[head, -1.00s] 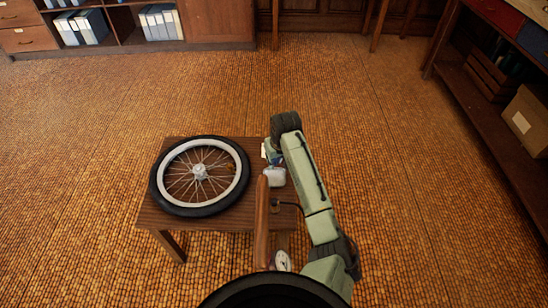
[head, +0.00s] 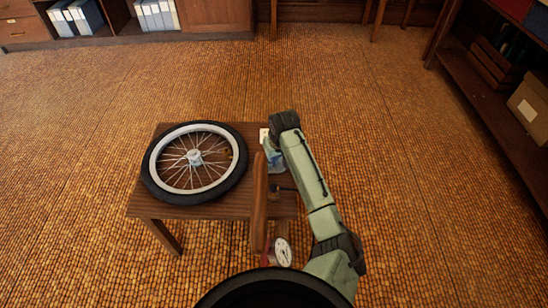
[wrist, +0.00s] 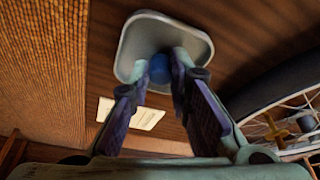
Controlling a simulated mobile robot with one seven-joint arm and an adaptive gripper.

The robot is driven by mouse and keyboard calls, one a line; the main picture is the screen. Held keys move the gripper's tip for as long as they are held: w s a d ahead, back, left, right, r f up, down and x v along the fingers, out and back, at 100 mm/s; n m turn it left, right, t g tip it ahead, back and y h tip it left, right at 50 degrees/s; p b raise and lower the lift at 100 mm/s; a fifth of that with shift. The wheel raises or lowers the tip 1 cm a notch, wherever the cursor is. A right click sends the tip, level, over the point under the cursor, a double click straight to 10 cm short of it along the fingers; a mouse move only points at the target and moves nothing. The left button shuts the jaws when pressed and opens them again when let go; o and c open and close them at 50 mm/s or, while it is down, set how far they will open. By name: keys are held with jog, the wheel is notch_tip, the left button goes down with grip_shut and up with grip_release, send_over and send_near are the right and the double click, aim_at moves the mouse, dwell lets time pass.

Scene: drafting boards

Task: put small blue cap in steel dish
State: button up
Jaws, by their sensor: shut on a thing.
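The small blue cap (wrist: 160,69) is between the fingertips of my gripper (wrist: 165,64) in the wrist view. My gripper is shut on it. The steel dish (wrist: 135,38), a shallow grey square with rounded corners, lies on the dark wooden table behind the cap in that view. The cap appears in front of the dish's lower inner part; I cannot tell whether it touches the dish. In the head view my gripper (head: 275,160) is over the right part of the table, and the cap and dish cannot be made out there.
A spoked wheel with a black tyre (head: 237,180) covers the table's left part. A tall brown wooden piece (head: 259,205) stands near my arm. A round white dial (head: 282,252) is at the near side. A pale card (wrist: 130,114) lies beside the dish.

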jog(key=o, duration=0.8)
jog(key=shift+c, duration=0.2)
jog(key=v, duration=1.2)
